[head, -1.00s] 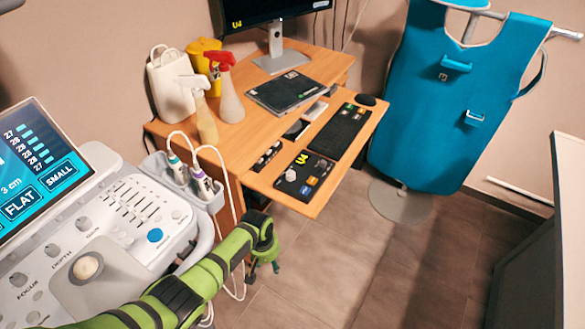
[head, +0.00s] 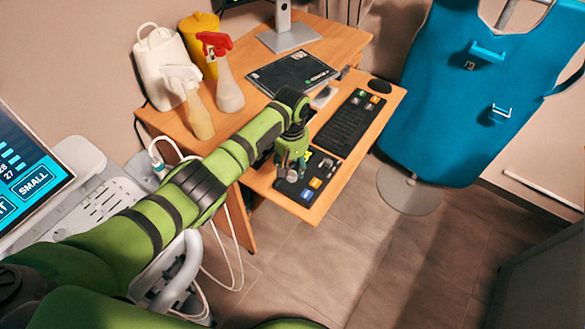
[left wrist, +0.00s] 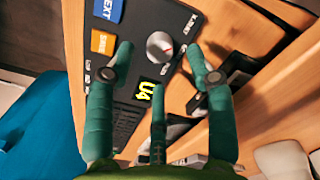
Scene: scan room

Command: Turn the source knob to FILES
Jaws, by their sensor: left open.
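The source knob (left wrist: 160,45) is a round grey-white dial on a black control panel (left wrist: 141,22) in the left wrist view. In the head view the knob (head: 292,176) shows small below my left gripper (head: 290,160), on the panel (head: 308,196) on the desk's pull-out shelf. My left gripper also shows in the left wrist view (left wrist: 157,72), its green fingers spread, one on each side of the knob and one nearer the camera. No finger clearly touches the knob. The FILES label cannot be read. My right gripper is not in view.
A keyboard (head: 344,128) and a mouse (head: 380,86) lie on the same shelf. Spray bottles (head: 190,100) and a dark pad (head: 291,75) are on the desk. The ultrasound console (head: 90,195) stands at left. A blue apron (head: 450,100) hangs at right.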

